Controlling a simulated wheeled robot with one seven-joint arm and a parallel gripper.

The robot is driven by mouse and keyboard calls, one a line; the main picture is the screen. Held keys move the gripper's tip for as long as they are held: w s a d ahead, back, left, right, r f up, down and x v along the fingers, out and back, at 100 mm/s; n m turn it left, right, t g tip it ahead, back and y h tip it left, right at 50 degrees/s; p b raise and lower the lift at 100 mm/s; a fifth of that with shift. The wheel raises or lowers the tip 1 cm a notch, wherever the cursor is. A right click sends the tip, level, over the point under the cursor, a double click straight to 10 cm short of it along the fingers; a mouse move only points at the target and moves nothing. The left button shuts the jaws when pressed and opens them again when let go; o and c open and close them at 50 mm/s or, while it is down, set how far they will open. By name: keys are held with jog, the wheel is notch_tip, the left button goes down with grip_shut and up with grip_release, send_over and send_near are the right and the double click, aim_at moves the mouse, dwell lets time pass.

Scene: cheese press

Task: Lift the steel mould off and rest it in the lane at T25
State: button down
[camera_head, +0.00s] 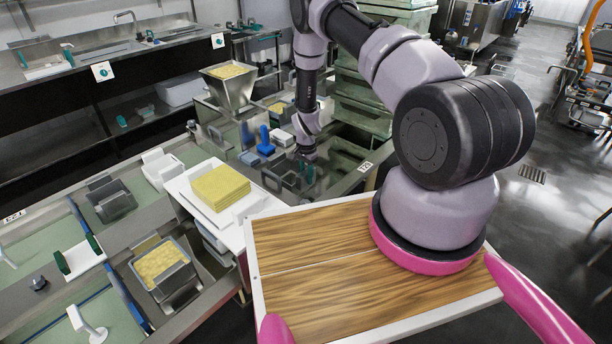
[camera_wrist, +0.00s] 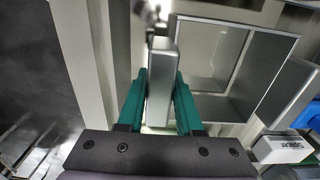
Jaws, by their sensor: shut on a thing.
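The steel mould (camera_wrist: 287,88) is an open, square-sided grey metal frame in the wrist view, just right of my fingers. My gripper (camera_wrist: 161,78) has two teal fingers closed on either side of an upright grey metal bar at the mould's left side. In the head view my gripper (camera_head: 307,172) is small and low over the steel bench, beyond the wooden board. The mould is hard to make out there. Whether its underside touches anything is hidden. A white lane label (camera_head: 365,167) stands on the bench edge right of my gripper; its text is too small to read surely.
Yellow cheese blocks (camera_head: 220,187) sit on a white board left of my gripper. A steel hopper (camera_head: 230,85) and blue items (camera_head: 265,142) stand nearby. Green stacked crates (camera_head: 365,105) rise behind. A white labelled block (camera_wrist: 283,149) lies close to the mould's lower right in the wrist view.

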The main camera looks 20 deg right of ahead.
jog(key=shift+f, duration=0.35)
jog(key=shift+c, duration=2.4)
grip_release()
jog(key=shift+r, duration=3)
